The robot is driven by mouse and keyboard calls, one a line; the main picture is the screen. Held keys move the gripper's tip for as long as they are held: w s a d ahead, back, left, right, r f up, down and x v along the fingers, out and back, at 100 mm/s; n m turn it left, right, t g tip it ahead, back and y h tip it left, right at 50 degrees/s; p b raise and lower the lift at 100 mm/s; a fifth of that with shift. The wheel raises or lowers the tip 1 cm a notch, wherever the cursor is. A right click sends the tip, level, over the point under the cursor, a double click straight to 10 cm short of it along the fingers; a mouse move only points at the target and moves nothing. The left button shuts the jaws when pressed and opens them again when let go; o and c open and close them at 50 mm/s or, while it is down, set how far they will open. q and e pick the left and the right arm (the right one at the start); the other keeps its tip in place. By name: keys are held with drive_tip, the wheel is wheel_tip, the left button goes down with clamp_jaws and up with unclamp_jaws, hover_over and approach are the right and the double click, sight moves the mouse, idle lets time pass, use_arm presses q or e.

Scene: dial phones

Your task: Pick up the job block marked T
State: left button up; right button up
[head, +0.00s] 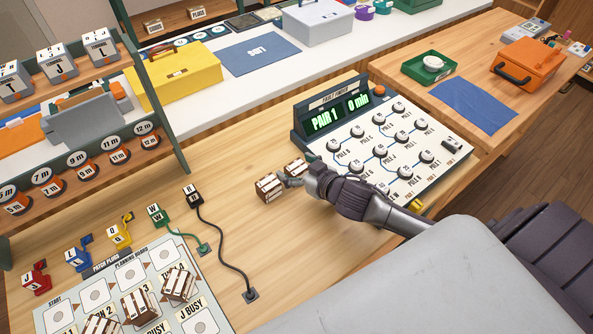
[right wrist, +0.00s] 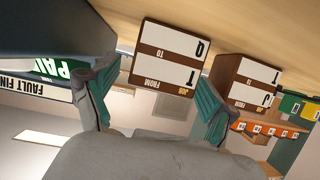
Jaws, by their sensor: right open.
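The job block marked T (right wrist: 167,60) is brown with white faces and reads from T to Q, upside down in the right wrist view. It lies between the fingertips of my open right gripper (right wrist: 155,92), with no clear grip on it. In the head view this block (head: 296,167) stands on the wooden desk beside the fingers of my right gripper (head: 298,178), partly hidden by them. A second brown block (head: 268,187), marked from J to T, stands just left of it; it also shows in the right wrist view (right wrist: 245,85). My left gripper is not in view.
The fault finder panel (head: 385,140) stands close behind and right of my right gripper. A planning board (head: 125,290) with several brown blocks lies at lower left, near patch plugs (head: 120,232). A black cord (head: 225,240) crosses the desk.

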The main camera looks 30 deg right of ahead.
drive_tip(key=c, duration=1.3)
drive_tip(key=shift+o, duration=0.2)
drive_tip(key=shift+r, duration=0.1)
